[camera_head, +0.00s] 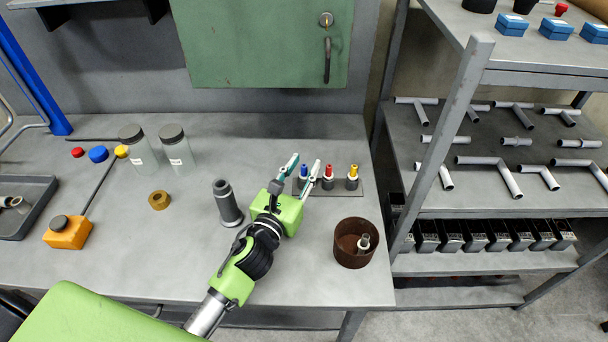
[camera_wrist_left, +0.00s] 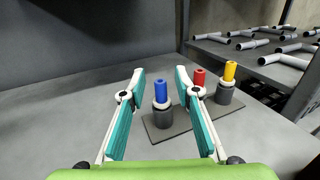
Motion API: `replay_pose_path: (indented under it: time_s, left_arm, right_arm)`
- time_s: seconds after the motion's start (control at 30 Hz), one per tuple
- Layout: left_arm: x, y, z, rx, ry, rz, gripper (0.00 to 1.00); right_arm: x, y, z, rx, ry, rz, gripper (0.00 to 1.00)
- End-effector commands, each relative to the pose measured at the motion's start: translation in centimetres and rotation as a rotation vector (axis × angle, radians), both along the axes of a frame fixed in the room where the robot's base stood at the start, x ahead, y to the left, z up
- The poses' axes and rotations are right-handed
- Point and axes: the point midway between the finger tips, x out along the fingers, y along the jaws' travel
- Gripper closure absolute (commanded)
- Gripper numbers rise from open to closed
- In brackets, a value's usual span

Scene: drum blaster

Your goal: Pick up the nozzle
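Three nozzle-like pieces stand upright on a dark plate (camera_head: 340,188): a blue-tipped one (camera_head: 303,171), a red-tipped one (camera_head: 328,172) and a yellow-tipped one (camera_head: 352,172). Which one counts as the nozzle is not clear. My left gripper (camera_head: 304,161) is open, its teal-lined fingers reaching toward the blue-tipped piece. In the left wrist view the blue-tipped piece (camera_wrist_left: 160,92) shows between the two fingers, and the red-tipped one (camera_wrist_left: 198,78) is partly hidden by a finger. I cannot tell whether a finger touches either. My right gripper is not in view.
A dark ribbed cylinder (camera_head: 228,203) stands left of the gripper. A rusty round container (camera_head: 354,258) with a small metal piece (camera_head: 364,242) is near the bench's right edge. Two jars (camera_head: 178,153), a brass ring (camera_head: 159,200) and an orange box (camera_head: 68,234) lie further left.

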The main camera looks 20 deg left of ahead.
Motion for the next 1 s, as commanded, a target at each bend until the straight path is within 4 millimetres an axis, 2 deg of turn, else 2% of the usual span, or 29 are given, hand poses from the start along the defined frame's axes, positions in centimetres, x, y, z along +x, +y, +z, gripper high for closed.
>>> replay_pose_path:
  time_s: [0.1,0.3,0.33,0.43,0.83,1.0]
  left_arm:
    - [0.7,-0.1,0.0,0.000,0.001,0.000,0.71]
    - [0.7,-0.1,0.0,-0.001,0.001,0.000,0.71]
    - [0.7,-0.1,0.0,-0.001,0.001,0.000,0.73]
    - [0.7,-0.1,0.0,-0.001,0.001,0.000,0.99]
    - [0.7,-0.1,0.1,0.000,0.000,0.000,1.00]
    - [0.7,-0.1,1.2,0.002,-0.003,-0.002,1.00]
  right_arm:
    - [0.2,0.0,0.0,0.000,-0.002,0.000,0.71]
    - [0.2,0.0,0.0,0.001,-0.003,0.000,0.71]
    - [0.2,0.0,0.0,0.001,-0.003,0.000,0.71]
    - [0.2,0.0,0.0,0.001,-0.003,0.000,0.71]
    - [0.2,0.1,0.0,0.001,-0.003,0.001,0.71]
    - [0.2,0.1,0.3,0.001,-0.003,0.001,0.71]
